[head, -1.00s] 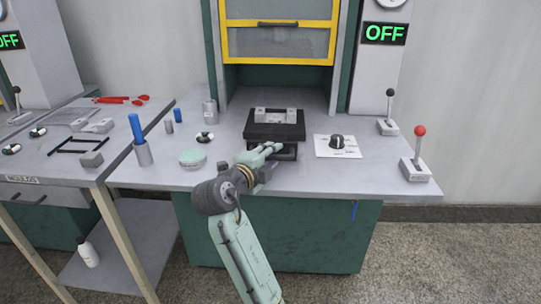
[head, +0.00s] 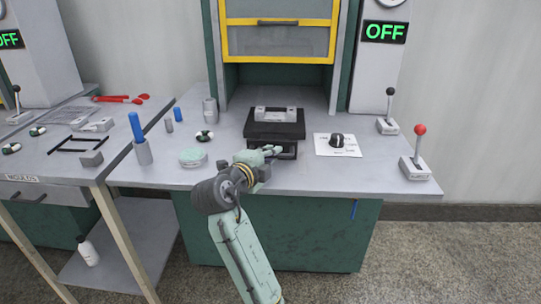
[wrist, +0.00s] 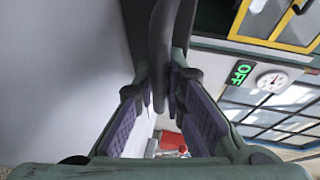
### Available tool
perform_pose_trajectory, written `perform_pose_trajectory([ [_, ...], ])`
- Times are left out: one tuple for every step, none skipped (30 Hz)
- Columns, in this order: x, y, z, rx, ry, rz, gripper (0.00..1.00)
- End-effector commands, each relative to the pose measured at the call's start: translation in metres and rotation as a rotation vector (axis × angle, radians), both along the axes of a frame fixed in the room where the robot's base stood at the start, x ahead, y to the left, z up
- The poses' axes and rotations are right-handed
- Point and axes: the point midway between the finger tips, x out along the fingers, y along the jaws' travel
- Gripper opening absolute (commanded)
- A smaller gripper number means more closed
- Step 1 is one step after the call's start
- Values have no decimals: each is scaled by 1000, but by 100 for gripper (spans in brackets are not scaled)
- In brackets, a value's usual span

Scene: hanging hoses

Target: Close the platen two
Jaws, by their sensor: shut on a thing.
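A black slab (head: 276,131) with a light grey block (head: 276,114) on top sits on the bench in front of the press opening. A darker part with a front face (head: 287,152) shows under its front edge. My gripper (head: 272,151) reaches this front from the left and covers part of it. In the wrist view my gripper (wrist: 160,95) has its purple-padded fingers on either side of a dark curved bar (wrist: 160,45), shut on it. The bar's link to the slab is hidden.
A yellow-framed guard (head: 279,42) is raised above the opening. A dial plate (head: 337,146), a red-knobbed lever (head: 419,150) and a black-knobbed lever (head: 388,112) stand to the right. The sign (head: 386,31) reads OFF.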

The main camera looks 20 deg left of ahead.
Motion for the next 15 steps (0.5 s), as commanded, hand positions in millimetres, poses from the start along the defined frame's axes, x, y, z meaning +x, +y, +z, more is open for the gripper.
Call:
perform_pose_trajectory([
  [0,0,-1,1,2,0,0],
  [0,0,-1,1,2,0,0],
  [0,0,-1,1,2,0,0],
  [0,0,-1,1,2,0,0],
  [0,0,-1,1,2,0,0],
  [0,0,-1,1,3,0,0],
  [0,0,-1,1,3,0,0],
  [0,0,-1,1,3,0,0],
  [2,1,-1,1,3,0,0],
  [4,2,-2,0,2,0,0],
  [7,3,-2,-1,2,0,0],
  [14,5,-2,-1,0,0,0],
  [20,6,-2,-2,1,-2,0],
  [27,9,-2,-2,0,-2,0],
  [37,12,-2,-2,0,-2,0],
])
